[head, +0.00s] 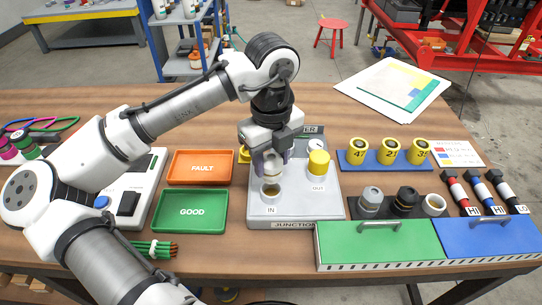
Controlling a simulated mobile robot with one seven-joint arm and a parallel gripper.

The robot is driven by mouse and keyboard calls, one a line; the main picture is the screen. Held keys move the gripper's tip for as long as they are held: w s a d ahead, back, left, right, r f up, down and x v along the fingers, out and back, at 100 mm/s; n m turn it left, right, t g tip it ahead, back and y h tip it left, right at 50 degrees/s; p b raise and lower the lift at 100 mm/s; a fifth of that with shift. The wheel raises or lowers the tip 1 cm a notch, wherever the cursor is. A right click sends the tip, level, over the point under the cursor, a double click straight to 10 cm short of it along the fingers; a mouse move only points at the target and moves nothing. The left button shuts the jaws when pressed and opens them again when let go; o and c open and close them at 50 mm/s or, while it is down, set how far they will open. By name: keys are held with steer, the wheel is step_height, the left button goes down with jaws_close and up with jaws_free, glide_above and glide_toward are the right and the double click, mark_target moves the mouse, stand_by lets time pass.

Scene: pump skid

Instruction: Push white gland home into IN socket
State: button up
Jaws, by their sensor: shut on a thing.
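My gripper (272,158) hangs over the grey junction plate and is shut on a pale, off-white piece, which looks like the white gland (272,167). The IN socket (270,194) is a short pale cylinder with a dark brownish opening, above the IN label. The held gland is just above and behind the socket's opening in the picture; whether they touch I cannot tell. The fingers hide part of the gland. The OUT socket, to the right, carries a yellow cap (319,163).
Orange FAULT (201,167) and green GOOD (190,211) trays lie left of the junction plate (318,207). To the right stand a grey gland (370,200), a black gland (405,201) and a white ring (434,205). Green and blue handled lids (380,246) lie in front.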

step_height(320, 180, down, 2)
steer(key=shift+f+b, duration=0.2)
steer(key=shift+b, duration=0.55)
steer(key=shift+r, duration=0.2)
steer(key=shift+p, duration=0.75)
steer(key=shift+f+b, duration=0.95)
steer(key=shift+f, duration=0.8)
stand_by(0.3)
steer(key=o, duration=1.2)
steer(key=shift+r, duration=0.15)
